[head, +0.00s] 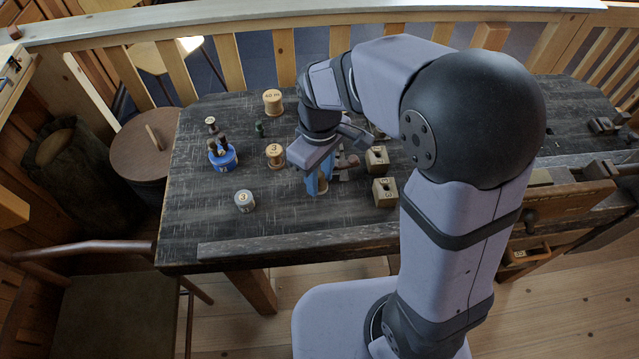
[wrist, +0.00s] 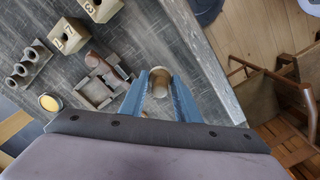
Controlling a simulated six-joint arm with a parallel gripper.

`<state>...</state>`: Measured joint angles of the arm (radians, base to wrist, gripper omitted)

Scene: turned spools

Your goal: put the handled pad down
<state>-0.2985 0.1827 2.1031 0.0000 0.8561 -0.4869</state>
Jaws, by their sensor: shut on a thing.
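My gripper (head: 318,184) is low over the dark table, right of the middle spools, its blue fingers pointing down. In the wrist view my gripper (wrist: 160,92) is shut on a tan, rounded wooden piece, which I take to be the handled pad (wrist: 160,77). Only its rounded end shows clearly between the fingers. The rest is hidden, and I cannot tell whether it touches the table. In the head view a tan part of the handled pad (head: 322,186) shows by the fingers.
A brown-handled grey tool (wrist: 97,88) lies close beside the fingers. Numbered wooden blocks (head: 385,192) stand to the right. A spool marked 3 (head: 275,155), a pale spool (head: 244,201) and a blue holder (head: 222,159) stand left. The table's front edge (head: 300,243) is near; bare tabletop lies between.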

